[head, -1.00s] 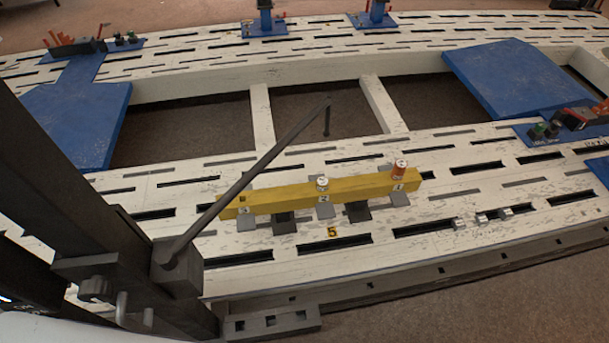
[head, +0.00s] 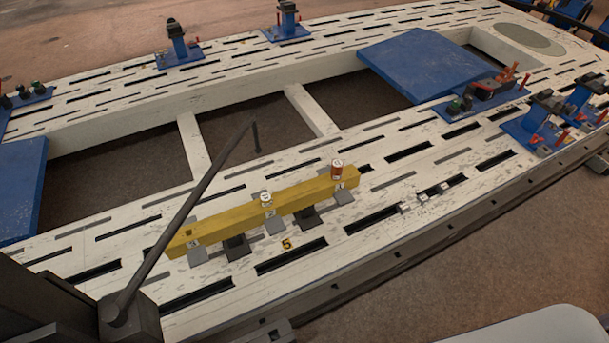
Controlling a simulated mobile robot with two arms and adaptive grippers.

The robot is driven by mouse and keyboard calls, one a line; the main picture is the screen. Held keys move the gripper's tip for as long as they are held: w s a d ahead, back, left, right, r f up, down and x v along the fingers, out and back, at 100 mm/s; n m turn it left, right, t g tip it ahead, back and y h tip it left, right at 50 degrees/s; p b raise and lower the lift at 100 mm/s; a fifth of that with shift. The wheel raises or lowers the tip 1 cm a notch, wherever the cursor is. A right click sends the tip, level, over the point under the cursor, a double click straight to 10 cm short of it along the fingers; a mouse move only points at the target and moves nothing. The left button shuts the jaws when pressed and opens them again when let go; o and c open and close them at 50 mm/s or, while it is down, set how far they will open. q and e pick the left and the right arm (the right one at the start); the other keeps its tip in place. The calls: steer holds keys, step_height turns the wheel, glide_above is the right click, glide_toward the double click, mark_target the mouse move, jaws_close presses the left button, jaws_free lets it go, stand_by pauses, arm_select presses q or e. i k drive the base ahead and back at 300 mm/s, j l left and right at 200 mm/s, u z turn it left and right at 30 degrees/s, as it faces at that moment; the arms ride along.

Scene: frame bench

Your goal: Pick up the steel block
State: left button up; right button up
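Three small silvery blocks lie in a short row on the white slotted bench, right of the yellow bar: a left one (head: 405,208), a middle one (head: 422,197) and a right one (head: 445,186). They look like bare metal, but they are too small to tell which is the steel block. Nothing covers them. Neither of my grippers shows in the head view.
The yellow bar (head: 307,194) carries small cans and numbered labels, with grey plates at its front. Blue clamps (head: 532,125) stand at the right. The bench (head: 375,252) is clear around the blocks.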

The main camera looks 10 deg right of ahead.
mark_target(402, 207)
steer(key=i+l, duration=0.1)
steer(key=l, duration=0.25)
steer(key=i+l+z, duration=0.15)
steer(key=l, duration=0.6)
steer(key=i+l+z, duration=0.1)
steer(key=i+l, duration=0.1)
steer(key=l, duration=0.15)
